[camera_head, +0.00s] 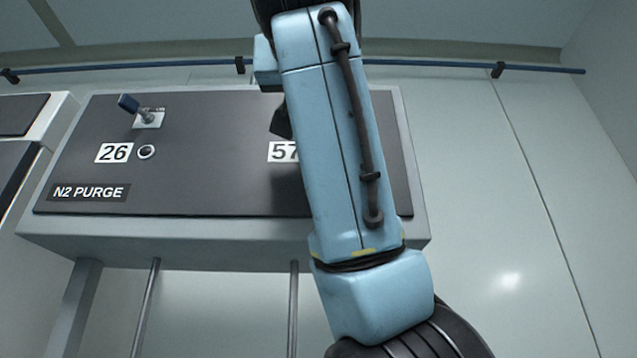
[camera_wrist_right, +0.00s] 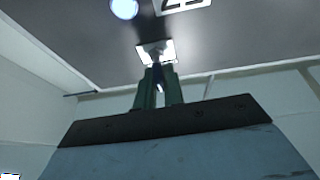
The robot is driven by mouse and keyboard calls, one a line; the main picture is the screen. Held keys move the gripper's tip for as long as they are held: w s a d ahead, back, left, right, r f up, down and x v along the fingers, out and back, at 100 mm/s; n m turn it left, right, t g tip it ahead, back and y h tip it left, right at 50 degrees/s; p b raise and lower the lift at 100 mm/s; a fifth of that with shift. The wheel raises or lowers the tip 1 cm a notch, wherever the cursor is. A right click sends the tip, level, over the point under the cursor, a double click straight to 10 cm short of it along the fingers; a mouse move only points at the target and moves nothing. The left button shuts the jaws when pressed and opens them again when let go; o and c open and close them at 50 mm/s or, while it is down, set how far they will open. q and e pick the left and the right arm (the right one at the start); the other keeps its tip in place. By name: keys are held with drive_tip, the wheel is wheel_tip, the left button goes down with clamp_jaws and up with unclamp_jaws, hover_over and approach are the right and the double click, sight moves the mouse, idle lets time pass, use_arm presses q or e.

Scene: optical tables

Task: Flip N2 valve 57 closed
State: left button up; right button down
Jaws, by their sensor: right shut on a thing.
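The N2 purge panel (camera_head: 210,190) is a dark plate on a grey box on the wall. The valve label 57 (camera_head: 283,152) is partly covered by my right arm, which also hides that valve in the head view. In the right wrist view, the valve's white base plate (camera_wrist_right: 151,50) sits beside a label (camera_wrist_right: 182,5). My right gripper (camera_wrist_right: 159,84) is shut on the valve 57 lever (camera_wrist_right: 160,71), between its dark green fingers. Most of the lever is hidden by them, so I cannot tell its exact position. My left gripper is not in view.
Valve 26 (camera_head: 148,118) has a dark blue lever tilted up-left, above label 26 (camera_head: 114,153) and a small round indicator (camera_head: 146,152). A round light (camera_wrist_right: 124,8) glows near valve 57. A blue pipe (camera_head: 440,63) runs above the panel. The wall at right is clear.

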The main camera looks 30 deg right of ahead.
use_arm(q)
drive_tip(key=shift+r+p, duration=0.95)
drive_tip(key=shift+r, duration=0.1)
use_arm(e)
drive_tip(key=shift+w+a+m+g+h, duration=0.2)
drive_tip(key=shift+m+g+h, duration=0.7)
drive_tip(key=shift+g+h, duration=0.35)
drive_tip(key=shift+w+a+m+g+h, duration=0.15)
drive_tip(key=shift+w+m+g+h, duration=0.1)
drive_tip(key=shift+m+g+h, duration=0.85)
drive_tip(key=shift+w+a+m+g+h, duration=0.2)
drive_tip(key=shift+m+g+h, duration=0.5)
drive_tip(key=shift+g+h, duration=0.65)
drive_tip(key=shift+g, duration=0.5)
drive_tip(key=c, duration=1.5)
unclamp_jaws()
